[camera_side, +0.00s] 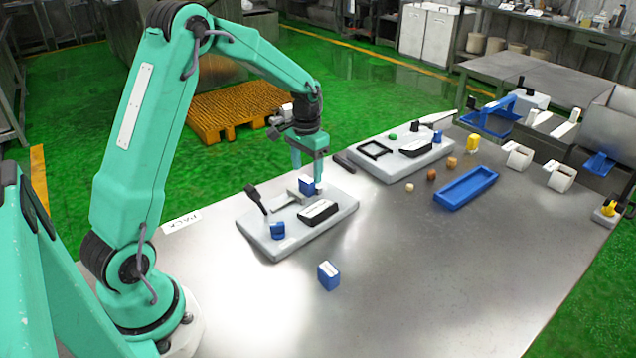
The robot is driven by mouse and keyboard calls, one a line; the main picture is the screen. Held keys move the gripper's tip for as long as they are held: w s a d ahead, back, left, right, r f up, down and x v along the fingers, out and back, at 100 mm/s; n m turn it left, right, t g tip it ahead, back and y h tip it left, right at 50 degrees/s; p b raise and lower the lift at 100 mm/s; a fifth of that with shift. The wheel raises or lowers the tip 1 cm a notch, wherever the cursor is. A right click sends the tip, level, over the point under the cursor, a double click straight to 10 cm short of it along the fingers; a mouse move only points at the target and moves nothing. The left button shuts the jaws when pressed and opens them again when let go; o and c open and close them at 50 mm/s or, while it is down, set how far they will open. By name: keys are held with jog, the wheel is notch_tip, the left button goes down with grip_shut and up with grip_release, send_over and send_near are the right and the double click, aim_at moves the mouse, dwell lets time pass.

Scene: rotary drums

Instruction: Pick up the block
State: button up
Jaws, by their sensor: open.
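My gripper (307,174) points down over the near grey plate (262,240), with its two fingers apart. A blue block with a white top (306,186) is at the fingertips, near the plate's far edge. The right finger is close beside it; I cannot tell whether they touch or whether the block rests on something. A second blue block with a white top (328,276) stands alone on the metal table in front of the plate. A smaller blue piece (278,231) is on the plate's left part.
The near plate also bears a black lever (254,196) and a black-and-white box (318,211). Behind stands another grey plate (386,172) with parts. A blue tray (465,188) and several small pieces lie to the right. The metal table's (440,285) front right is clear.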

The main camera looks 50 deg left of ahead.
aim_at(307, 179)
jog(key=shift+a+f, duration=0.1)
jog(key=shift+f, duration=2.25)
jog(key=shift+c, duration=0.4)
jog(key=c, duration=1.1)
jog(key=shift+r, duration=0.15)
jog(key=shift+r, duration=0.5)
notch_tip(307, 179, up, 3)
jog(key=shift+r, duration=0.1)
jog(key=s+d+r, duration=0.1)
jog(key=d+r, duration=0.1)
jog(key=d, duration=0.1)
jog(key=d+r, duration=0.2)
jog(key=d, duration=0.2)
jog(key=s+d+r, duration=0.1)
jog(key=d+r, duration=0.1)
jog(key=d, duration=0.2)
jog(key=shift+s+d+r, duration=0.25)
jog(key=shift+s+r, duration=0.05)
